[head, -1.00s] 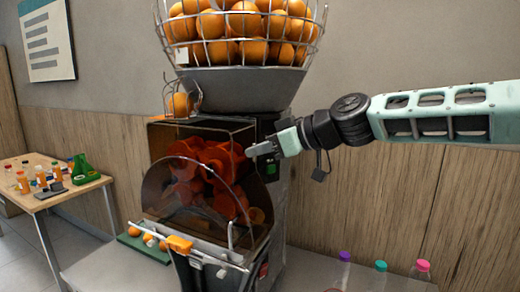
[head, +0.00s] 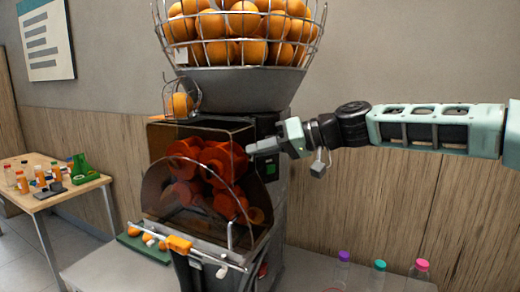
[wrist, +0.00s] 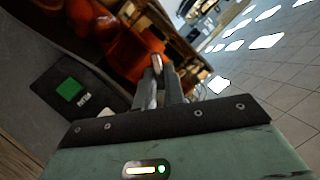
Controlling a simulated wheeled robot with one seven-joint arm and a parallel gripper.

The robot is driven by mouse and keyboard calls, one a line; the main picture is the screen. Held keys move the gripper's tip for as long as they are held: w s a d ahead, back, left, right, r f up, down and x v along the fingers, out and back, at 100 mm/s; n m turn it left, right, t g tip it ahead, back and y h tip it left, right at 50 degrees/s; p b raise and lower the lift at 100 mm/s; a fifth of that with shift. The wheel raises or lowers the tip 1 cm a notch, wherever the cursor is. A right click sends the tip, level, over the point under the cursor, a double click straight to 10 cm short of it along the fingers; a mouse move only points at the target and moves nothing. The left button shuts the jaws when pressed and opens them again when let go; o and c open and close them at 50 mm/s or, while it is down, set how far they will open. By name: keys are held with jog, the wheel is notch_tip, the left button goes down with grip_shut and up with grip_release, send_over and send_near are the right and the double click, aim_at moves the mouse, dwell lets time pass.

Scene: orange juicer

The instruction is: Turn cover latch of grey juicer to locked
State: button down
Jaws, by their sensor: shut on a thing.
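The grey juicer (head: 240,90) stands in the middle of the head view, with a clear curved cover (head: 205,200) over its red-orange pressing drums. My gripper (head: 250,150) reaches in from the right, with its fingertips at the cover's upper right edge. In the wrist view, my gripper (wrist: 158,75) has its two fingers closed around a small metallic piece, which looks like the cover latch (wrist: 157,64). The fingers hide most of the latch, and I cannot tell its exact turn angle. In the head view the latch is not distinguishable.
A green button (wrist: 69,90) is on the dark panel beside the latch. A wire basket of oranges (head: 240,25) sits above. Bottles with coloured caps (head: 380,275) stand on the counter at lower right. A side table (head: 45,195) with small items is at far left.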

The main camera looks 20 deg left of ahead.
jog(key=m+g+y, duration=0.1)
jog(key=m, duration=0.2)
jog(key=m+g+y+b, duration=0.1)
jog(key=m, duration=0.2)
jog(key=f+m+g+y, duration=0.1)
jog(key=m, duration=0.1)
jog(key=shift+w+d+m+b, duration=0.1)
jog(key=shift+w+m+b, duration=0.2)
jog(key=shift+m+b, duration=0.1)
jog(key=shift+r, duration=0.1)
dwell(0.4)
jog(key=c, duration=1.5)
grip_release()
jog(key=b+v, duration=0.5)
jog(key=v, duration=1.2)
jog(key=shift+w+d, duration=0.1)
jog(key=shift+w, duration=0.15)
